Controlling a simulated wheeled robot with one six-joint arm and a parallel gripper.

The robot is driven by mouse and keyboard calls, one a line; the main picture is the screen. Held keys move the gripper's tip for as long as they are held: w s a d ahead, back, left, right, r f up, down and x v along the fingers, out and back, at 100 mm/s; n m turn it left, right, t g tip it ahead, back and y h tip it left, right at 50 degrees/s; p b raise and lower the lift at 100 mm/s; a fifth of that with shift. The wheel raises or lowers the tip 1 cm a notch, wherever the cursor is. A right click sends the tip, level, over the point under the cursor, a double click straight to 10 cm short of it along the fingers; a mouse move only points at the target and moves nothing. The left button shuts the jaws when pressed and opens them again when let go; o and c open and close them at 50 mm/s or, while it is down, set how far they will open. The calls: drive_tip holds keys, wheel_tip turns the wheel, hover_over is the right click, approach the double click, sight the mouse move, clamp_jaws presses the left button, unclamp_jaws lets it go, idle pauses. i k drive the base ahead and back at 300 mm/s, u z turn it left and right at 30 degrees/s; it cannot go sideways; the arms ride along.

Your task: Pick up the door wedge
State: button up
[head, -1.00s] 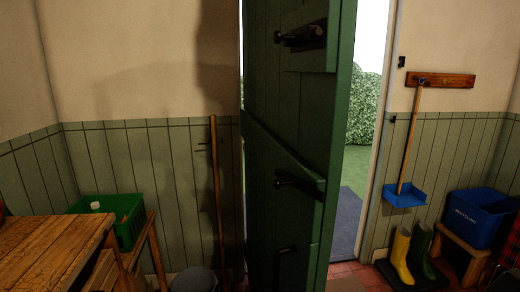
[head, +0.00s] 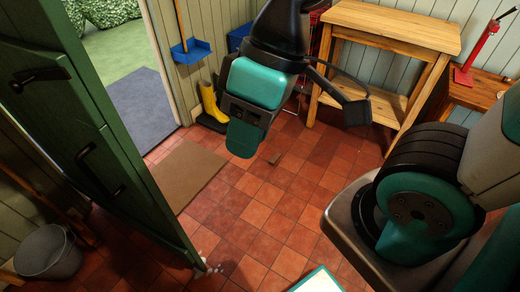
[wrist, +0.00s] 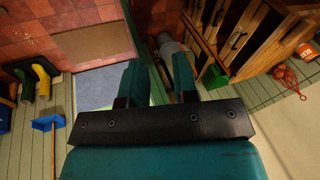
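A small brown piece that looks like the door wedge (head: 276,158) lies on the red tile floor, right of the doormat in the head view. It is small and its shape is hard to make out. My gripper (head: 243,147) hangs above the floor, pointing down, a little left of that piece in the picture and apart from it. In the wrist view my gripper (wrist: 157,80) shows two teal fingers spread apart with nothing between them. I cannot make out the wedge in the wrist view.
The green door (head: 110,150) stands open at the left, with a brown mat (head: 185,173) beside it. A grey bucket (head: 48,252) stands behind the door. Yellow boots (head: 211,102) stand by the doorway. A wooden bench (head: 390,28) is at the back. Tiles in the middle are clear.

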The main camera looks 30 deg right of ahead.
sight(274, 159)
drive_tip(key=z, duration=1.35)
drive_tip(key=i, duration=2.05)
drive_tip(key=u, duration=0.95)
